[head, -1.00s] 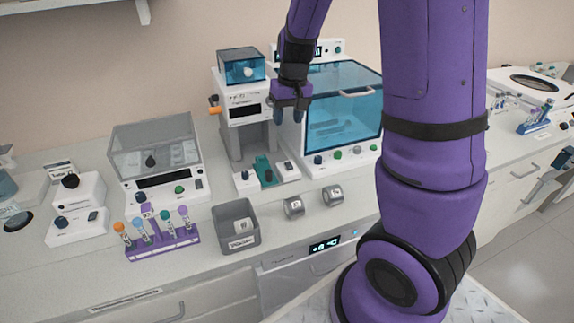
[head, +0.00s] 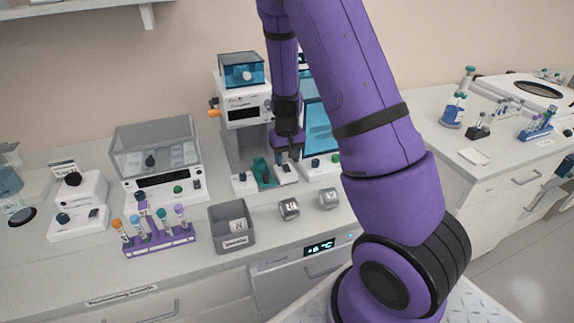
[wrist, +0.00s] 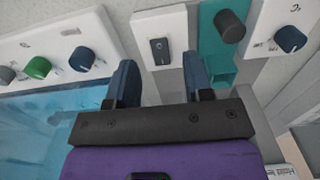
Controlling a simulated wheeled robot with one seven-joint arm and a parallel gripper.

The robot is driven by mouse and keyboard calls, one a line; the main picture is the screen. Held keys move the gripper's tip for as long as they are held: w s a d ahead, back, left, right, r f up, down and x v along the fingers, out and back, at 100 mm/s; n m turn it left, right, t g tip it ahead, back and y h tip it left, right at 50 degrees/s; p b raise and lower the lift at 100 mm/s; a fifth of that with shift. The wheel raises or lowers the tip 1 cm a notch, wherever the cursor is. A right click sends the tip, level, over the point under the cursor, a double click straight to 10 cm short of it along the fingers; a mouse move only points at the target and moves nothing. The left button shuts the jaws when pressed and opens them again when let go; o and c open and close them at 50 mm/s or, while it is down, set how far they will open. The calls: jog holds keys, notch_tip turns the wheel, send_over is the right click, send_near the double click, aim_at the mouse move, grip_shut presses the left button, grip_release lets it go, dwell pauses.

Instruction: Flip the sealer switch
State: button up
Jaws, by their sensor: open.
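The sealer (head: 243,98) is a white and grey upright machine with a blue clear box on top. Its black rocker switch (wrist: 160,50) sits on a small white base plate (wrist: 163,20), which also shows in the head view (head: 288,175). A teal holder (wrist: 213,45) with a dark round knob stands beside that plate. My gripper (wrist: 160,66) is open and empty, its two blue fingers apart on either side of the switch in the wrist view. In the head view my gripper (head: 289,156) points down just above the switch plate. I cannot tell whether the fingers touch it.
The blue-windowed cabinet (wrist: 45,115) with its knob panel (wrist: 60,52) stands close beside the switch plate. A knob plate (wrist: 275,38) lies beyond the teal holder. In front are a grey bin (head: 232,228), two metal cubes (head: 289,209) and a purple tube rack (head: 158,242).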

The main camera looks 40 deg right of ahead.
aim_at(287, 169)
jog(key=shift+f, duration=1.5)
grip_shut()
jog(key=shift+w+r+g, duration=0.1)
jog(key=shift+w+g, duration=0.05)
jog(key=shift+g, duration=0.45)
grip_release()
notch_tip(287, 169, up, 11)
jog(key=w, duration=0.1)
jog(key=shift+d, duration=0.2)
